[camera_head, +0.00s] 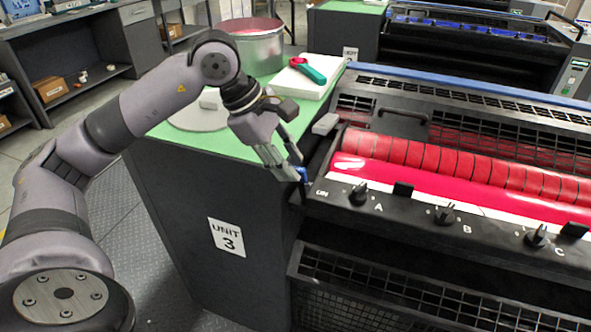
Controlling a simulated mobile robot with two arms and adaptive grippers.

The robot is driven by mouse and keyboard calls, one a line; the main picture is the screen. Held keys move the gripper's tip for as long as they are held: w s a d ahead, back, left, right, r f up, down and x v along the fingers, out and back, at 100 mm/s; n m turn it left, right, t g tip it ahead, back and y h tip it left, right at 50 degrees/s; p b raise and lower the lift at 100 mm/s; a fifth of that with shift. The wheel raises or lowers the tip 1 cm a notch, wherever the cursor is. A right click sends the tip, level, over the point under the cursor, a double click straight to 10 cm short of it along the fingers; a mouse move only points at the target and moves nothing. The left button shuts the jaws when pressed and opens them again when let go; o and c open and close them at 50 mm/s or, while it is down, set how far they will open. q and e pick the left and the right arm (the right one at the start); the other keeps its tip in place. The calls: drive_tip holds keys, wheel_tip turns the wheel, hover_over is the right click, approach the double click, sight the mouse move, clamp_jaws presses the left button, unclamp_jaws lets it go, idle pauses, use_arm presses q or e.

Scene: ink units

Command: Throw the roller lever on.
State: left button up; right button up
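The ink unit (408,212) has a black front panel with a small white label, seemingly "ON", at its left end. A small blue piece (303,174) shows at that end, just above the label. It may be part of the roller lever, but most of it is hidden. My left gripper (292,168) points down at this end from the left, its fingertips right by the blue piece. The fingers look slightly parted; whether they hold or touch the piece is unclear. A grey block (325,124) stands above, beside the rollers. My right gripper is out of view.
Red rollers (440,164) and knobs marked A, B, C lie to the right. A green-topped cabinet (185,140) marked "UNIT 3" stands behind my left arm, with a metal tin (257,50) and a green-and-red tool (308,70) on top.

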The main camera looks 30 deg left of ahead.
use_arm(q)
drive_tip(key=v, duration=0.8)
drive_tip(key=shift+s+r, duration=0.1)
drive_tip(key=shift+r, duration=0.05)
